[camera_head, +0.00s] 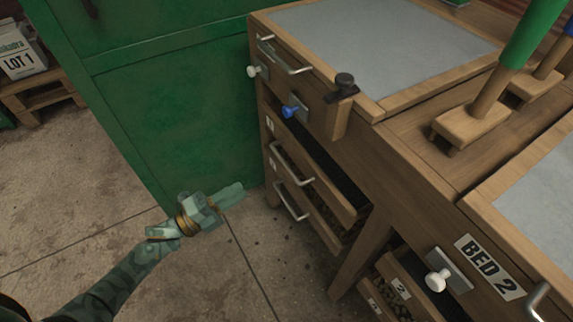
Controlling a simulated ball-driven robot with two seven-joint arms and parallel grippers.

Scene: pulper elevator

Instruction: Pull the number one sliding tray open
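A wooden bench stands at right with several tray fronts under its top. The upper tray front (325,190) below the dark gap has a metal bar handle (291,169). A lower tray has a similar handle (289,203). Small white labels (269,123) sit at the left edge of these fronts; their numbers are too small to read, so I cannot tell which is number one. My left gripper (222,199) is over the floor, left of the tray handles and apart from them. Its fingers point right; their opening is unclear. My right gripper is not in view.
A green metal cabinet (170,100) stands behind my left gripper. A blue knob (291,108), a white knob (254,71) and a dark clamp (343,85) project from the bench. The BED 2 section (491,267) is at right.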

